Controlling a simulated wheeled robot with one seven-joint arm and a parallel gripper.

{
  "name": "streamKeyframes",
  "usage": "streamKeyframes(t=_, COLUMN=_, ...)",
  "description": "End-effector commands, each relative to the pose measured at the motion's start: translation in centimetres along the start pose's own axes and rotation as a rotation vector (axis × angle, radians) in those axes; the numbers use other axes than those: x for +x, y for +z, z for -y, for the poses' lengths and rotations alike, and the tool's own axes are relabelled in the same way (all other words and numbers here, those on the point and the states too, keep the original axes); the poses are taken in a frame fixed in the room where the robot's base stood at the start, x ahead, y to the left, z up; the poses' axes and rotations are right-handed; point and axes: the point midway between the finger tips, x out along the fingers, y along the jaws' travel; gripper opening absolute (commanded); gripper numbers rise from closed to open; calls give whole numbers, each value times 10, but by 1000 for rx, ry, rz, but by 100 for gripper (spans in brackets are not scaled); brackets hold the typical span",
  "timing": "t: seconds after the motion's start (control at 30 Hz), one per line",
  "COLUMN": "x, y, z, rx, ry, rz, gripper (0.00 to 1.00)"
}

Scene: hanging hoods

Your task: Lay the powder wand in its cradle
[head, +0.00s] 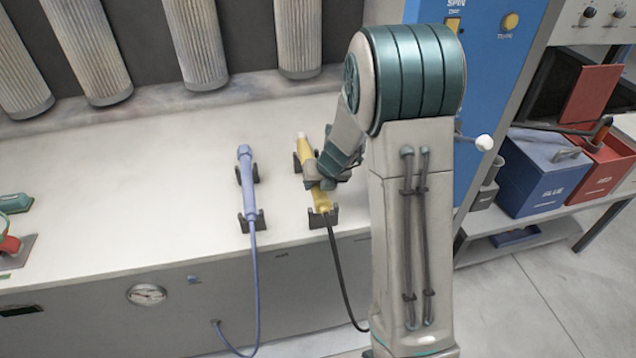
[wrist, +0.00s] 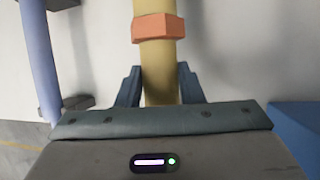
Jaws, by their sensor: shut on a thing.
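The yellow powder wand (head: 322,199) has a pale tip, an orange collar and a dark cable. It lies lengthwise over the dark cradle (head: 333,216), whose other bracket shows near the wand's tip. I cannot tell whether the wand touches the bottom of the brackets. My gripper (head: 320,177) is shut around the wand's middle and hides part of it. In the wrist view, the wand (wrist: 158,55) runs up from between my two fingers (wrist: 157,88), with the orange collar (wrist: 158,28) beyond them.
A blue wand (head: 246,178) lies in a second cradle to the left; it also shows in the wrist view (wrist: 37,60). Grey filter cylinders hang behind. A blue cabinet (head: 510,70) and blue and red boxes stand at right.

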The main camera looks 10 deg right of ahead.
Motion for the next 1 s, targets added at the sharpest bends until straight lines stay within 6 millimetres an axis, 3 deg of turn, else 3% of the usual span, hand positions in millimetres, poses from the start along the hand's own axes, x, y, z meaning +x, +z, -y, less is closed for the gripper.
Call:
streamKeyframes(t=0.43, x=0, y=0, z=0, rx=1, ry=0, rz=-1, gripper=7)
streamKeyframes(t=0.47, x=0, y=0, z=0, rx=1, ry=0, rz=-1, gripper=40)
streamKeyframes(t=0.53, x=0, y=0, z=0, rx=1, ry=0, rz=-1, gripper=59)
streamKeyframes(t=0.83, x=0, y=-1, z=0, rx=1, ry=0, rz=-3, gripper=60)
streamKeyframes(t=1.0, x=-18, y=1, z=-1, rx=0, ry=0, rz=0, gripper=60)
